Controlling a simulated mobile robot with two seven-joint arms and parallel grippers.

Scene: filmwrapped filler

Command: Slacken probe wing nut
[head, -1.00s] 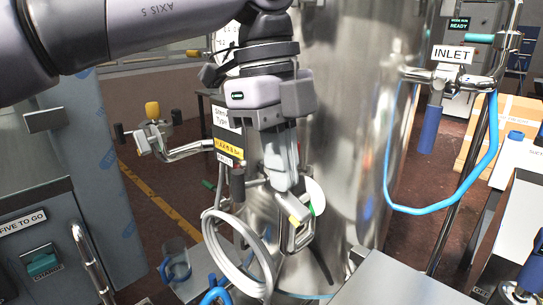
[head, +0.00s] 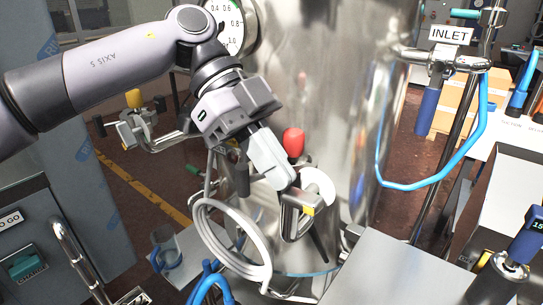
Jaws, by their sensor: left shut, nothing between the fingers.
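A metal clamp-like fitting (head: 297,215) with a small yellow part sits low on the front of the steel tank (head: 330,90). A round white disc (head: 319,184) is just behind it. I cannot make out the probe wing nut for certain. My left gripper (head: 284,184) comes down from the upper left in the head view. It is shut and empty, its tip at the top of this fitting. I cannot tell whether they touch. The gripper hides part of the fitting and tank. My right gripper is not in view.
A red knob (head: 294,142) stands right beside my gripper. A pipe fitting with a yellow knob (head: 133,98) sticks out at left. The INLET pipe (head: 430,57) with a blue hose (head: 420,184) is at right.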

